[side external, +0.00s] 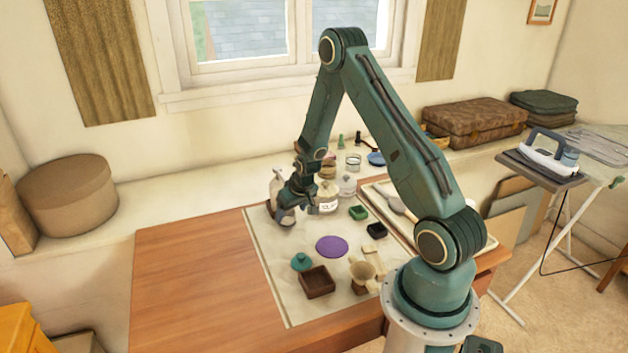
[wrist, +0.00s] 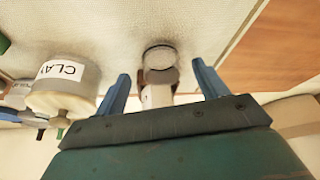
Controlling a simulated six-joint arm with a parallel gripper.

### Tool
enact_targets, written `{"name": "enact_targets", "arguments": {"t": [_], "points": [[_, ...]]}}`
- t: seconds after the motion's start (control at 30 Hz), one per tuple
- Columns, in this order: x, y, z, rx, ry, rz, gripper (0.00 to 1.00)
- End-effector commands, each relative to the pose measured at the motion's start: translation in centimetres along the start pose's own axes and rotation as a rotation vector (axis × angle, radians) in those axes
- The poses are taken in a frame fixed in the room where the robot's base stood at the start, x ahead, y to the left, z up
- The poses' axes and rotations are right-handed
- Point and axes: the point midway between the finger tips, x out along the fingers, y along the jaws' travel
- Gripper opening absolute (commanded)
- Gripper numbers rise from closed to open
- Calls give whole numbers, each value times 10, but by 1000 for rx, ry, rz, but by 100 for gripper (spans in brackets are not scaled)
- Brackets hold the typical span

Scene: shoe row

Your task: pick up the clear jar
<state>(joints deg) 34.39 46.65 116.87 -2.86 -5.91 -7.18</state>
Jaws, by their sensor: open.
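A clear lidded jar (side external: 347,185) stands in the side view behind and right of my gripper; I take it as the clear jar. A second clear glass vessel (side external: 352,163) stands behind it. I cannot make out either one surely in the wrist view. My gripper (wrist: 160,72) is open low over the mat, near a white jar (side external: 326,204) whose label reads "CLAY" in the wrist view (wrist: 65,85). A pale object with a round grey end (wrist: 160,57) shows between the fingers in the wrist view; I cannot tell what it is.
A whitish bottle (side external: 277,184) stands just left of my gripper. A purple disc (side external: 331,246), a brown square dish (side external: 317,281), a teal lidded pot (side external: 301,262), a green box (side external: 358,212) and a black box (side external: 376,230) lie on the mat. The table's left side (side external: 195,270) is bare.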

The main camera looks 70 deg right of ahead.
Motion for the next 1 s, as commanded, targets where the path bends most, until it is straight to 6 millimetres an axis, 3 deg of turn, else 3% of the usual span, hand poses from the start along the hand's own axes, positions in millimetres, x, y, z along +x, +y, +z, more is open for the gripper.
{"name": "enact_targets", "arguments": {"t": [0.4, 1.0], "points": [[38, -1, 1, 0, -2, 0, 72], [41, -1, 1, 0, -1, 0, 72]]}}
